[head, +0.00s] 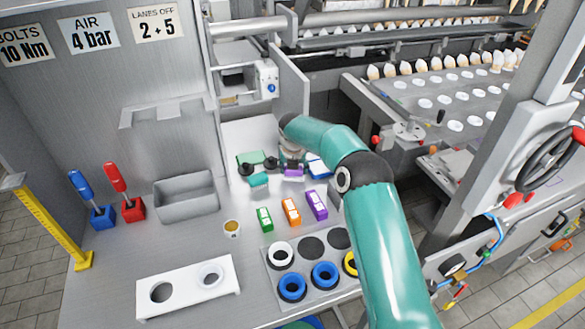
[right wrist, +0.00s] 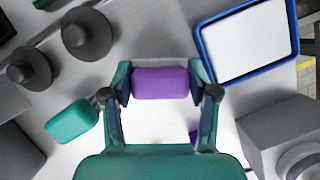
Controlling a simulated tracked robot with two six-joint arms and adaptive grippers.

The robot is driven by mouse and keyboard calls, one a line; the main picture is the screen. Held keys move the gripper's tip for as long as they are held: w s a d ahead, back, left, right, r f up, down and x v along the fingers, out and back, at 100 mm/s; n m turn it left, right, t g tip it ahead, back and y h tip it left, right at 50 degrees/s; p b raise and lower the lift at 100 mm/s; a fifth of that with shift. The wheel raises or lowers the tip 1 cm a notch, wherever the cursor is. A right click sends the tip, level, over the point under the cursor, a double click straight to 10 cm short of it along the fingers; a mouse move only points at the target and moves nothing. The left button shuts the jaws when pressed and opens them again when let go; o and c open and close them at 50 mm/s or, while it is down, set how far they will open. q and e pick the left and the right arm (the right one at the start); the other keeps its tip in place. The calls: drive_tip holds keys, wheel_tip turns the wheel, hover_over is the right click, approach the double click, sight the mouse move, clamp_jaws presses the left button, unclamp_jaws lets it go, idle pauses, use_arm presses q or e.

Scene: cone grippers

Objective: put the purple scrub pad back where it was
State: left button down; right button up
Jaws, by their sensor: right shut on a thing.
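The purple scrub pad (right wrist: 160,83) lies between the two fingers of my right gripper (right wrist: 160,92) in the right wrist view. The fingers are shut on its two short ends. In the head view the pad (head: 293,173) shows as a small purple strip below my right gripper (head: 291,165), which is partly hidden by my teal arm. A small purple sliver (right wrist: 193,137) shows beside the right finger in the wrist view; I cannot tell what it is. Whether the pad touches the surface is unclear. My left gripper is not in view.
A teal pad (right wrist: 72,121) lies left of the gripper, near two dark round knobs (right wrist: 87,34) (right wrist: 30,67). A blue-rimmed white tray (right wrist: 204,50) is close on the right. Green, orange and purple labelled boxes (head: 265,219) (head: 291,211) (head: 316,205) stand nearer the front.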

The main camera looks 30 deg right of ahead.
drive_tip(key=o, duration=1.5)
drive_tip(key=shift+f, duration=0.1)
drive_tip(key=shift+o, duration=0.2)
drive_tip(key=b+v, duration=0.1)
drive_tip(key=v, duration=1.1)
drive_tip(key=shift+b, duration=0.3)
